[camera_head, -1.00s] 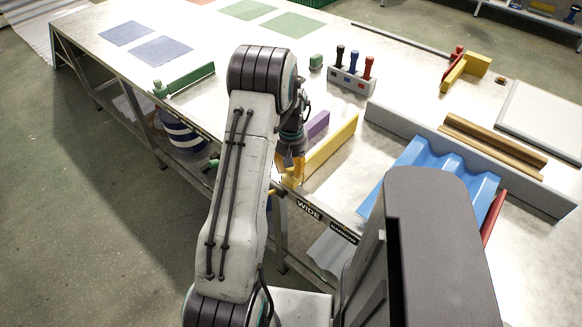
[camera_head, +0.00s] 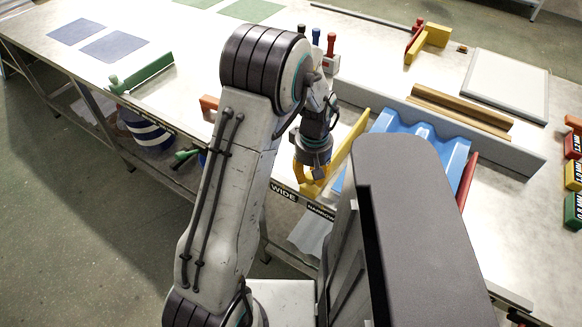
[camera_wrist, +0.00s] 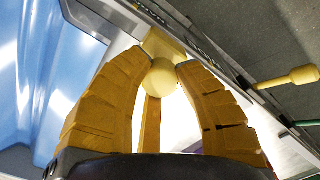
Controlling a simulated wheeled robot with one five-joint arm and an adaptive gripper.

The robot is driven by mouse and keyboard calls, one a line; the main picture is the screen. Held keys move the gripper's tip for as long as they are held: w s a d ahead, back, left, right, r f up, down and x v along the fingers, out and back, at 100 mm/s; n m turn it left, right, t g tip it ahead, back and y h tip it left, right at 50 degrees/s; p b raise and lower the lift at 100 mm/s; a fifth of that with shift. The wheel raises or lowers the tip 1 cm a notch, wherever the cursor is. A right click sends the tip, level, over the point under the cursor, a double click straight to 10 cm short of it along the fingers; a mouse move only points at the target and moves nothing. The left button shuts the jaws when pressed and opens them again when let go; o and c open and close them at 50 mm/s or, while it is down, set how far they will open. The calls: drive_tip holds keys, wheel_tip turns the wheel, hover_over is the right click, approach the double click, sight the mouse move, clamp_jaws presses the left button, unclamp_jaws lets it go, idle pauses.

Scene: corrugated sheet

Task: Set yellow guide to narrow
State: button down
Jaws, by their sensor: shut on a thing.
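The yellow guide (camera_head: 350,140) is a long upright bar on the table, beside the blue corrugated sheet (camera_head: 425,138). My gripper (camera_head: 312,180) is at its near end, by the table's front edge. In the wrist view my gripper (camera_wrist: 160,75) has its yellow fingertips closed around a round yellow knob (camera_wrist: 163,80), below a yellow block (camera_wrist: 163,45). The WIDE label (camera_head: 284,192) is on the front edge, left of the gripper. The gripper lies between the two labels, nearer above NARROW.
A red bar (camera_head: 467,180) is right of the sheet. A green guide (camera_head: 145,75) lies at the left. A yellowish knobbed handle (camera_wrist: 288,78) sticks out at the right in the wrist view.

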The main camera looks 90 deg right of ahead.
drive_tip(key=shift+s+a+f, duration=0.15)
drive_tip(key=shift+s+a, duration=0.7)
drive_tip(key=shift+s, duration=0.2)
drive_tip(key=c, duration=0.9)
unclamp_jaws()
drive_tip(key=shift+d, duration=0.1)
drive_tip(key=shift+o, duration=0.2)
wheel_tip(320, 180, up, 12)
